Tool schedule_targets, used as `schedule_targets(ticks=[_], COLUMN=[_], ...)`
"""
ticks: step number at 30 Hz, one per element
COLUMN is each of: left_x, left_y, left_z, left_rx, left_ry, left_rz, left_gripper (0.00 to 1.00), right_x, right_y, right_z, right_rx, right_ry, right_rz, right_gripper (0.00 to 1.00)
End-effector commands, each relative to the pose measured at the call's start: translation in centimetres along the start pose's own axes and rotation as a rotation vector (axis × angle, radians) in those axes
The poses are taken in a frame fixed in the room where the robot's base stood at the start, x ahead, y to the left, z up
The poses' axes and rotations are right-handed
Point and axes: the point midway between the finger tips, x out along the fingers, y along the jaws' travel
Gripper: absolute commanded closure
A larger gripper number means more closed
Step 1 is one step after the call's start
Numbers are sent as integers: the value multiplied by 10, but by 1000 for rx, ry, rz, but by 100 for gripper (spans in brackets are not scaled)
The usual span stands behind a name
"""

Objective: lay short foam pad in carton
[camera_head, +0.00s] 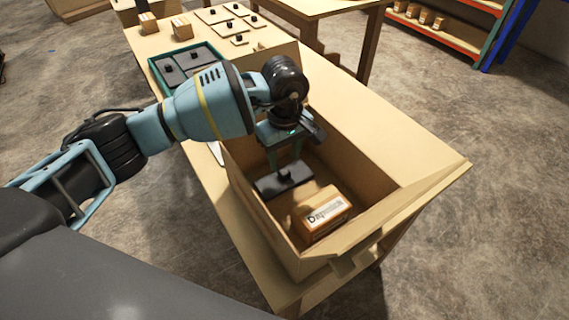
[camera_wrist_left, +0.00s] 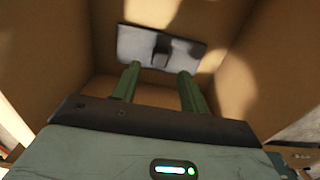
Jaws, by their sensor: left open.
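A dark grey foam pad (camera_head: 283,181) with a small black knob lies inside the open cardboard carton (camera_head: 385,193); it appears to rest on the carton floor. It also shows in the left wrist view (camera_wrist_left: 135,44), past the fingertips. My left gripper (camera_head: 284,158) reaches down into the carton above the pad. Its two green fingers (camera_wrist_left: 158,72) are apart with nothing between them, and the knob shows just beyond them. I cannot tell the pad's length class for certain. My right gripper is not in view.
A small labelled box (camera_head: 322,213) lies in the carton beside the pad. A green tray (camera_head: 157,68) with dark knobbed pads stands behind my left arm. Light knobbed panels (camera_head: 225,14) and small boxes (camera_head: 148,22) sit at the table's far end. The carton walls surround my gripper.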

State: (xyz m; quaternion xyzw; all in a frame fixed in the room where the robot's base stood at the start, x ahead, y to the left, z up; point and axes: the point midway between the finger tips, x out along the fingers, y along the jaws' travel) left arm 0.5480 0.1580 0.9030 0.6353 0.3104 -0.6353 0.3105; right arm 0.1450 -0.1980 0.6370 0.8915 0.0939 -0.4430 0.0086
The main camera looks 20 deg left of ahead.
Motion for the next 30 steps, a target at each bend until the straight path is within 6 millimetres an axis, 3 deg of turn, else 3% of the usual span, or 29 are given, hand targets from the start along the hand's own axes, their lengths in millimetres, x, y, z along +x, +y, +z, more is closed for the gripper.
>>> schedule_targets(ticks=[6,12,26,30], left_x=[-45,-69,-78,-81], left_y=[1,0,0,1], left_z=[0,0,0,-5], left_rx=[0,0,0,-43], left_ry=[2,0,0,-27], left_rz=[3,1,0,38], left_gripper=[56,56,56,56], right_x=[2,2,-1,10], right_y=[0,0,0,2], right_z=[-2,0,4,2], right_rx=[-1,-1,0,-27], right_ry=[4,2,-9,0], right_rz=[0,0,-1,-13], right_gripper=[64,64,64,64])
